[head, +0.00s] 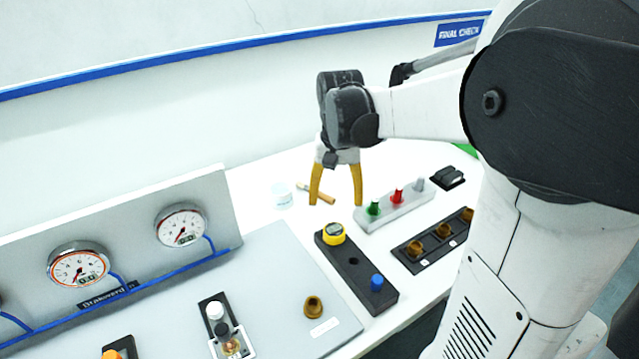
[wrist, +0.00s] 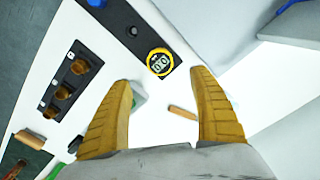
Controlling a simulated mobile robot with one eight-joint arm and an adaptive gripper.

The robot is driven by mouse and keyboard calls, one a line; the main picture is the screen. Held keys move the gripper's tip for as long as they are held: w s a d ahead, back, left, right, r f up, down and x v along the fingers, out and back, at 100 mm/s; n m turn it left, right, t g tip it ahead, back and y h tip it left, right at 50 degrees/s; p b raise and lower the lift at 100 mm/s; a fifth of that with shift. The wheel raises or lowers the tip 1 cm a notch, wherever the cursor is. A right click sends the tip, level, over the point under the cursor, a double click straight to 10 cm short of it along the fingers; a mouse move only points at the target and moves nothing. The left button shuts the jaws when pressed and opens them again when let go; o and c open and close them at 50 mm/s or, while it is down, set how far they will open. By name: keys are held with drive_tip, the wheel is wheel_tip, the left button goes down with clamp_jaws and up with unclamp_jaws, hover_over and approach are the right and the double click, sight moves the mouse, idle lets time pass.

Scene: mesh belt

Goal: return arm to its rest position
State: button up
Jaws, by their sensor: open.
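The wrist view also shows my gripper (wrist: 165,100) open and empty, with bare white bench and a small brown stick (wrist: 183,112) seen between the fingers. The yellow dial (wrist: 159,62) shows just beyond the fingertips in that view.
A grey strip with green, red and grey knobs (head: 397,197) stands right of the gripper, and a black tray (head: 435,241) holds several brown fittings. A panel with round gauges (head: 181,225) stands at left. A white wall (head: 200,120) rises behind.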

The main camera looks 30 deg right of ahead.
drive_tip(key=s+a+r+n+t, duration=0.2)
drive_tip(key=s+a+n+t, duration=0.4)
drive_tip(key=s+a, duration=0.4)
drive_tip(key=shift+s+a+t+b, duration=0.4)
drive_tip(key=shift+a+t, duration=0.1)
drive_tip(key=shift+a, duration=1.25)
drive_tip(key=shift+r, duration=0.1)
